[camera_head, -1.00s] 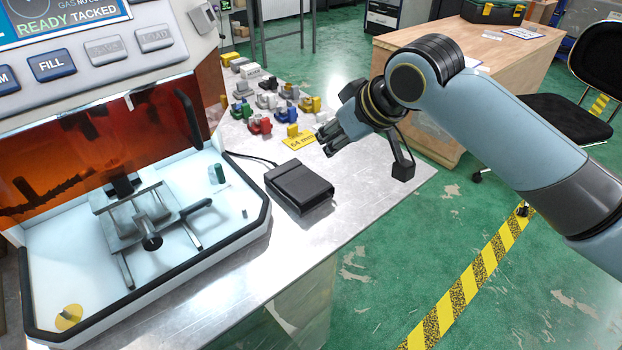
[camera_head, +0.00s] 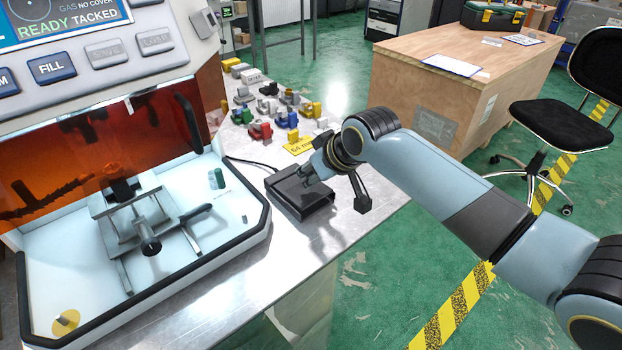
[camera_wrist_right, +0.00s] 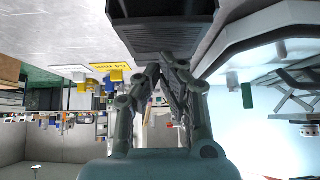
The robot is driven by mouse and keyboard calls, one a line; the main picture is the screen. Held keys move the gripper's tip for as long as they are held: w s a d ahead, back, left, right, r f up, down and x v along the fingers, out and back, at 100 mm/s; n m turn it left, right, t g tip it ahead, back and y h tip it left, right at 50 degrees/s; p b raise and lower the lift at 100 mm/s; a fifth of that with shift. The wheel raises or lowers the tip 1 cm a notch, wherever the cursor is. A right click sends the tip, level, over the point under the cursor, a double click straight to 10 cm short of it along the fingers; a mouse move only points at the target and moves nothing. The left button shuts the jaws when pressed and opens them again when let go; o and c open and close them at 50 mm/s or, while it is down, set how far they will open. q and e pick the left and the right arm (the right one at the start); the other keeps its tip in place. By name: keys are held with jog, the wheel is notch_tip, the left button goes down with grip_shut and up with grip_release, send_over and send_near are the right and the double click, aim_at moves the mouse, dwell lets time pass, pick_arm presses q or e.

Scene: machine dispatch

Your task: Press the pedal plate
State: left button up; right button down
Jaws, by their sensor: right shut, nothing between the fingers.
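The pedal is a black box with a cable (camera_head: 296,203) on the metal bench, right of the machine's tray. In the right wrist view its dark pedal plate (camera_wrist_right: 160,38) shows at the top, with a ribbed face. My right gripper (camera_head: 306,178) is shut and empty, with its fingertips at the pedal, covering part of its right side. In the wrist view the fingertips (camera_wrist_right: 167,62) lie just below the pedal plate's edge. I cannot tell whether they touch it. My left gripper is not in view.
The machine's open white tray (camera_head: 215,258) with a clamp fixture (camera_head: 140,222) stands at left. Several coloured parts (camera_head: 262,130) and a yellow "64 mm" label (camera_head: 298,146) lie behind the pedal. Bare bench lies in front of it.

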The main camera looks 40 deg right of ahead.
jog(key=shift+s+f, duration=0.1)
jog(key=shift+f, duration=0.5)
